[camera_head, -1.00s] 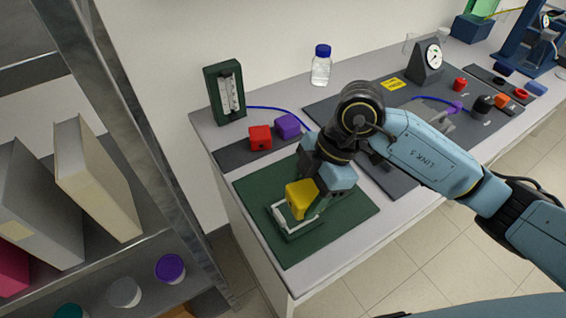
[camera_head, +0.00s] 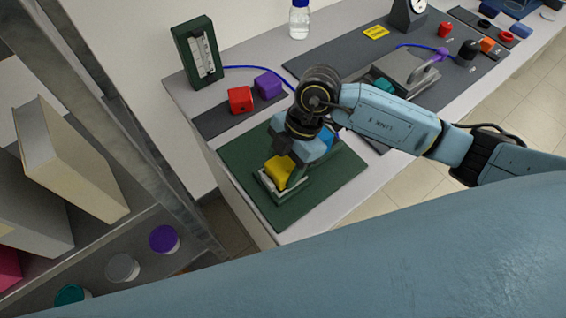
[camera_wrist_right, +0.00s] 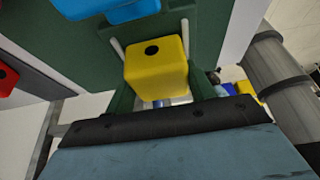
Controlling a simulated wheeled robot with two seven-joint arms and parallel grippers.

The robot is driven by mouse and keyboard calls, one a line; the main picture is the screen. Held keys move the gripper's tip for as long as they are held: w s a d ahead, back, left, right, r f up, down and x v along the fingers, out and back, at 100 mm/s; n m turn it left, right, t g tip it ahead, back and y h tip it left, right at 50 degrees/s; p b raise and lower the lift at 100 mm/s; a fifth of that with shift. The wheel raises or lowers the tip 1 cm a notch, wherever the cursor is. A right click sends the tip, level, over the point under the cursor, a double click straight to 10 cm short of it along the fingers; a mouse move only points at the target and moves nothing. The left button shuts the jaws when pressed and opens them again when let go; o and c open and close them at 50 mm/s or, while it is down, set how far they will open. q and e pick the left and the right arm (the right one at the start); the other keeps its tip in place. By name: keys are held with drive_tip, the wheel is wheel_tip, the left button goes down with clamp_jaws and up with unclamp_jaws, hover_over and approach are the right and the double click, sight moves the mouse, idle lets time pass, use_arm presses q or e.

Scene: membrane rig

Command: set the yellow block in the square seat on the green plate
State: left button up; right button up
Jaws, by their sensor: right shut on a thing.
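The yellow block (camera_head: 279,170) is in my right gripper (camera_head: 285,164), which is shut on it. The green plate (camera_head: 330,183) lies on the near end of the bench. Its square seat, with a pale rim (camera_head: 264,182), is directly under and around the block's lower part. I cannot tell whether the block rests on the seat floor. In the right wrist view the yellow block (camera_wrist_right: 157,68) shows a dark round spot, with pale rim bars on both sides; its underside is hidden. My left gripper is not in view.
A blue block (camera_head: 327,138) is on the plate behind my gripper. A red block (camera_head: 240,99) and a purple block (camera_head: 268,84) stand on a dark strip behind the plate. A green-framed gauge (camera_head: 196,52) stands at the back left. A shelf with books (camera_head: 70,165) is at left.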

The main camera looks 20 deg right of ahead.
drive_tip(key=shift+f, duration=0.15)
drive_tip(key=o, duration=1.2)
drive_tip(key=v, duration=1.2)
drive_tip(key=shift+r, duration=0.2)
